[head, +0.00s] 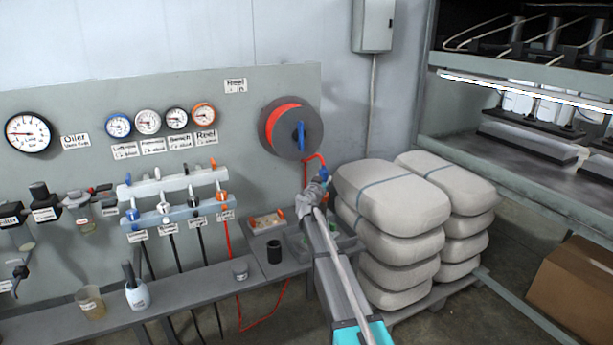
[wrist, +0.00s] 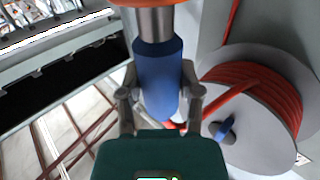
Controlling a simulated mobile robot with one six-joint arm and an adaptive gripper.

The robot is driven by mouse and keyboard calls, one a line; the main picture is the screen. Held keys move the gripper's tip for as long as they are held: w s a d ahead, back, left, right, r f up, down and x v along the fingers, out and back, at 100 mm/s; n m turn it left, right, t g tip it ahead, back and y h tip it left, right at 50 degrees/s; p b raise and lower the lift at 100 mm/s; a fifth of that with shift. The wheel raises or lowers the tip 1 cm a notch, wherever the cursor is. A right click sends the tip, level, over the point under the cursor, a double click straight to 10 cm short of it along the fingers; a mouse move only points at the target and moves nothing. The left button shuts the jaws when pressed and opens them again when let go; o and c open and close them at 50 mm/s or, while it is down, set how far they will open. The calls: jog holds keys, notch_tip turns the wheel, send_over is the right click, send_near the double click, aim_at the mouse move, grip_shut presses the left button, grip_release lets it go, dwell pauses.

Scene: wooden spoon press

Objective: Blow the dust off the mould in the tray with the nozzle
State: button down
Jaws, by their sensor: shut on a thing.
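My gripper (head: 318,188) is shut on the blue nozzle (head: 323,174), above the right end of the bench. In the wrist view, the nozzle (wrist: 158,75) sits between both fingers of my gripper (wrist: 159,88), with a steel section and an orange ring beyond it. A red hose runs from it to the hose reel (wrist: 282,110). The reel (head: 311,135) is on the wall panel in the head view. A grey tray (head: 294,240) lies on the bench below my gripper, partly hidden by my arm. I cannot make out the mould or any dust in it.
Stacked pale sacks (head: 394,188) stand close on the right. Valves with hanging hoses (head: 164,209) are on the panel.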

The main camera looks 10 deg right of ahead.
jog(key=shift+a, duration=0.2)
jog(key=s+a+r+p, duration=0.4)
jog(key=s+a, duration=0.1)
jog(key=shift+s+a+r, duration=0.2)
jog(key=shift+a+r, duration=0.05)
jog(key=shift+r, duration=0.05)
jog(key=shift+f+b, duration=2.05)
jog(key=shift+f, duration=0.25)
jog(key=shift+w+d, duration=1.3)
jog(key=shift+d, duration=0.25)
jog(key=shift+w+d, duration=1.3)
jog(key=shift+d, duration=0.2)
dwell(0.7)
jog(key=shift+r, duration=0.15)
dwell(0.7)
